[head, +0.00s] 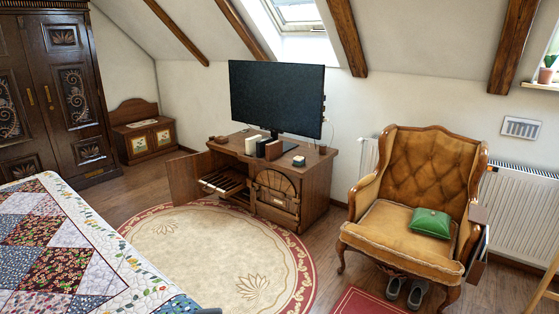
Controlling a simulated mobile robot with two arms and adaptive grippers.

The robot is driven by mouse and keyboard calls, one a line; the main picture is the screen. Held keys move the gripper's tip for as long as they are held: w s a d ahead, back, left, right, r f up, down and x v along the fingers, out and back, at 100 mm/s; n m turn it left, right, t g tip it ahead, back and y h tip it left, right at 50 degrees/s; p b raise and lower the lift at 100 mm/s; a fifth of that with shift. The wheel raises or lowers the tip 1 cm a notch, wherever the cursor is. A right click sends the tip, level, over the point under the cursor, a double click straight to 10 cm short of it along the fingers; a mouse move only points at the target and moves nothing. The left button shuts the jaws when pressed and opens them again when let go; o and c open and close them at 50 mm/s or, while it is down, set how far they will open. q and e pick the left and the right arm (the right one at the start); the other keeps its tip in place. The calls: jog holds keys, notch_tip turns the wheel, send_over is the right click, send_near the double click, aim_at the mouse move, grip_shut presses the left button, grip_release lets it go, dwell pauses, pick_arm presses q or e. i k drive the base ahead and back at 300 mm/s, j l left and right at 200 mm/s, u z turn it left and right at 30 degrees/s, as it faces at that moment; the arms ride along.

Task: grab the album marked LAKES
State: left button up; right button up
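No album with a readable LAKES marking shows in the head view. The cabinet's left door (186,179) is open, with several slim items (223,181) inside whose markings I cannot read.
A quilted bed (60,245) fills the lower left. A tan armchair (425,160) with a green cushion-like item (430,223) stands right, shoes (417,294) beneath. A round rug (215,250) covers open floor before the cabinet. A dark armoire (60,95) stands left.

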aim_at(274, 150)
jog(key=i+l+z, duration=0.1)
jog(key=i+z, duration=0.2)
jog(key=i, duration=0.2)
jog(key=i+z, duration=0.35)
jog(key=i, duration=0.15)
jog(key=i+u, duration=0.35)
jog(key=i+l+u, duration=0.4)
jog(key=i, duration=0.15)
jog(key=i+j+u, duration=0.2)
jog(key=i+u, duration=0.75)
jog(key=i+j+z, duration=0.1)
jog(key=i+j, duration=0.65)
jog(key=i, duration=0.15)
jog(key=i+l+z, duration=0.25)
jog(key=l, duration=0.3)
jog(key=i+l+z, duration=0.15)
jog(key=i+l, duration=0.15)
jog(key=i+l+z, duration=0.15)
jog(key=l, duration=0.3)
jog(key=j, duration=0.25)
jog(key=k, duration=0.05)
